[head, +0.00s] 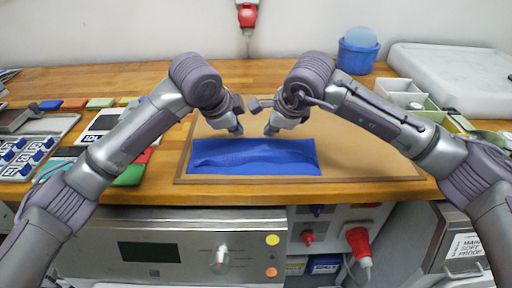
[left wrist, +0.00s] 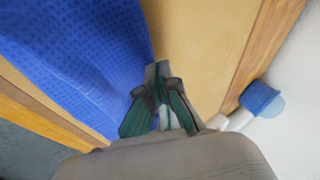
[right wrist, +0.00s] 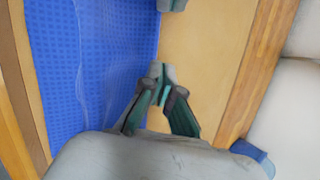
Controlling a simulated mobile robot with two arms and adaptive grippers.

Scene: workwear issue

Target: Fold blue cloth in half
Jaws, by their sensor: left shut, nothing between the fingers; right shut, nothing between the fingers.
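The blue cloth (head: 255,158) lies on the tan board (head: 365,160) on the table, as a wide, short rectangle with a raised ridge across it. It also shows in the left wrist view (left wrist: 75,50) and in the right wrist view (right wrist: 95,70). My left gripper (head: 238,132) is shut and empty at the cloth's far edge. My right gripper (head: 270,132) is shut and empty at the same far edge, a little to the right. In the wrist views the left fingertips (left wrist: 158,72) and right fingertips (right wrist: 158,74) are beside the cloth's edge; contact is unclear.
A blue tub (head: 357,57) stands at the back right, beside white and green bins (head: 400,92). A tray of blue parts (head: 25,155) and several coloured items lie at the left. The board's right part is bare. A machine front (head: 170,245) is below the table edge.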

